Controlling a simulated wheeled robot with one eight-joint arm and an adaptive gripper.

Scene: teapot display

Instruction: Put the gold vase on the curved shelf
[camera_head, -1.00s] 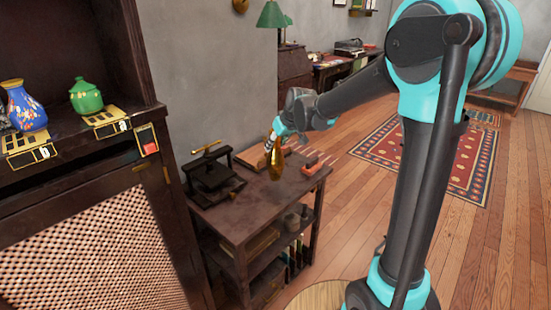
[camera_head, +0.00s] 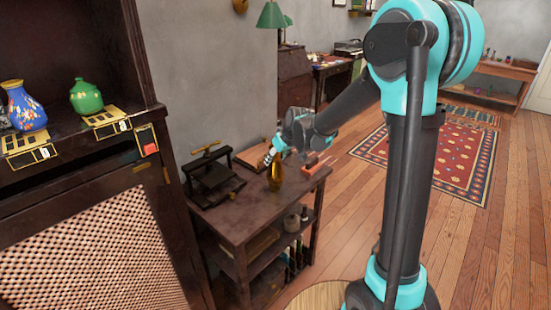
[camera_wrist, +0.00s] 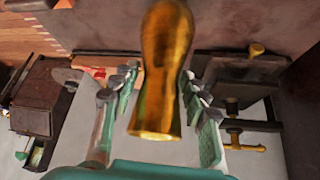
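The gold vase (camera_head: 275,176) is upright over the top of a small dark table; I cannot tell whether its base touches the wood. My gripper (camera_head: 269,157) is at its upper part. In the wrist view the vase (camera_wrist: 162,70) runs between the fingers (camera_wrist: 162,80), its bright rim towards the camera. The green-padded fingers lean in on both sides of its narrower part and look shut on it. The far side of the contact is hidden. I cannot make out a clearly curved shelf.
The dark table (camera_head: 237,222) also bears a black press (camera_head: 212,178) on the left and a red-orange item (camera_head: 316,163) on the right. A dark cabinet (camera_head: 60,165) at left holds a blue vase (camera_head: 25,107) and a green vase (camera_head: 86,97). Wooden floor is open at right.

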